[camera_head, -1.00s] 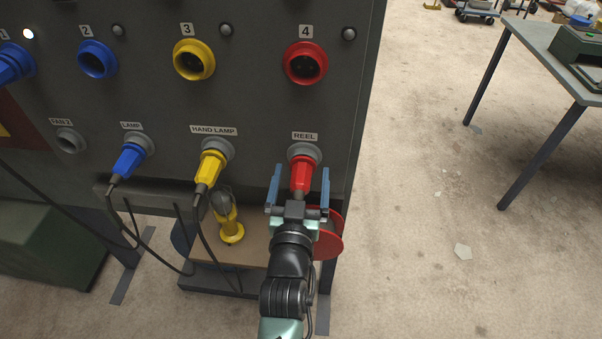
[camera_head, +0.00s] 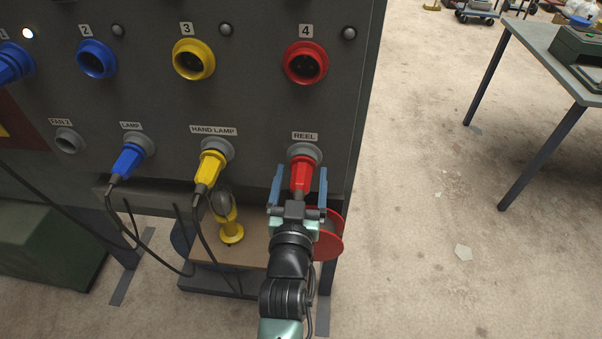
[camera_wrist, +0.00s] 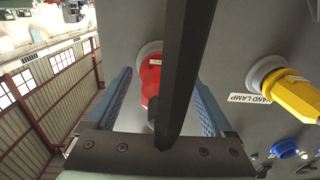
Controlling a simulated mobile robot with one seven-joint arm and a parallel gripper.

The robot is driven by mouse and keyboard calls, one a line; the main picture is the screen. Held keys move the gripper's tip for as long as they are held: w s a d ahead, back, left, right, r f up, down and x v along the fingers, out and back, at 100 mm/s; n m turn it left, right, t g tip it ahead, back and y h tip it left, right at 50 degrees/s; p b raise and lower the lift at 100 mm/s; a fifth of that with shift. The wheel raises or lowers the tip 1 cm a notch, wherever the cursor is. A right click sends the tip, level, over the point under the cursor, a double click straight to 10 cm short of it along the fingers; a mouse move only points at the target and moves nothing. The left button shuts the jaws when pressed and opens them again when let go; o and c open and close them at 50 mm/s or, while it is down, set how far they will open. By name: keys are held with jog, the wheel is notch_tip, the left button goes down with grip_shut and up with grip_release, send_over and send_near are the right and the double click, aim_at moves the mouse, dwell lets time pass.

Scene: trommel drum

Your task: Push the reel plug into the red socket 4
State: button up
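The red reel plug (camera_head: 300,174) sits in the grey holder (camera_head: 305,153) under the REEL label, on the lower row of the panel. The red socket 4 (camera_head: 306,64) is empty, above it on the panel's upper row. My gripper (camera_head: 299,188) is open, with one blue finger on each side of the red plug and a gap on both sides. In the wrist view the plug (camera_wrist: 151,78) stands between the fingers, partly hidden by a dark bar across the picture.
A yellow hand lamp plug (camera_head: 211,168) and a blue lamp plug (camera_head: 130,160) with hanging cables are to the left. A red reel (camera_head: 331,238) stands on the shelf below. A table (camera_head: 560,60) stands at the right, with free floor between.

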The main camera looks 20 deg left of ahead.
aim_at(297, 197)
grip_shut()
dwell(0.3)
jog(key=shift+s+r+p, duration=0.15)
jog(key=shift+s+p, duration=0.55)
jog(key=shift+p, duration=0.35)
jog(key=shift+p+v, duration=0.85)
jog(key=shift+p, duration=0.15)
jog(key=shift+s+d, duration=0.15)
jog(key=shift+b+v, duration=0.5)
jog(key=shift+v, duration=0.35)
jog(key=shift+s+d, duration=0.25)
jog(key=shift+s, duration=0.1)
